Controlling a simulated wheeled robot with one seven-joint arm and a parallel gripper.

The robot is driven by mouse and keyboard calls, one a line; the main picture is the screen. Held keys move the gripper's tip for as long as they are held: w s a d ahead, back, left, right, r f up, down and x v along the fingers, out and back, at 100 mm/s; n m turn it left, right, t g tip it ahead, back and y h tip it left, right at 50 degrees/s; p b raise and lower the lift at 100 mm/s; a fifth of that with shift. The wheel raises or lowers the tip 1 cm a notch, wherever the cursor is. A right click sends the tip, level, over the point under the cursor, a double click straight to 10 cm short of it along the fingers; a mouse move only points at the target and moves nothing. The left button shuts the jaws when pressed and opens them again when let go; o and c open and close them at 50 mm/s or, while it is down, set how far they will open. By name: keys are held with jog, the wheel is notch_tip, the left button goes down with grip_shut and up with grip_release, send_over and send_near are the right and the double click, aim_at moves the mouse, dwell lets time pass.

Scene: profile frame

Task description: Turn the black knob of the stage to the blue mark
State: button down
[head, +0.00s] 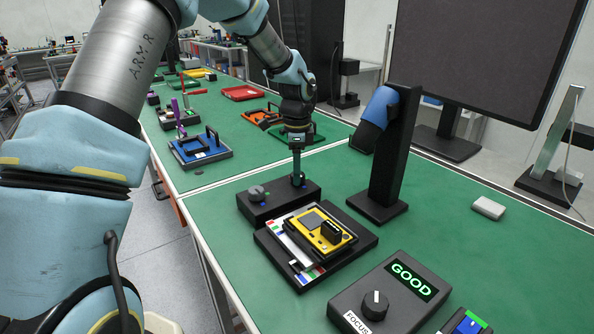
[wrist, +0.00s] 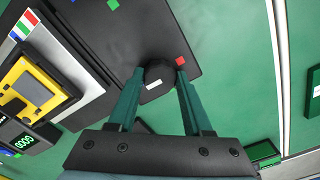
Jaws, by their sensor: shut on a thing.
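The stage is a black box (head: 280,203) on the green bench, with a grey knob (head: 257,192) at its left end. My gripper (head: 298,174) points down at its right end. In the wrist view, my two green fingers are shut on the black knob (wrist: 158,72), one on each side. A white line (wrist: 153,85) shows on the knob's top, on the side toward my palm. A red mark (wrist: 180,60) lies beside the right fingertip. In the head view, a small blue mark (head: 304,185) shows beside the gripped knob; my gripper hides part of that area.
A yellow device (head: 320,231) lies on a black-based tray in front of the stage. A black post (head: 394,150) stands close at right. A console (head: 390,294) reads GOOD. A large monitor (head: 475,55) stands behind.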

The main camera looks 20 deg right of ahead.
jog(key=shift+c, duration=1.6)
grip_release()
jog(key=shift+r, duration=0.1)
notch_tip(320, 180, up, 11)
jog(key=b, duration=0.2)
jog(key=shift+f+b, duration=0.2)
jog(key=shift+b, duration=0.1)
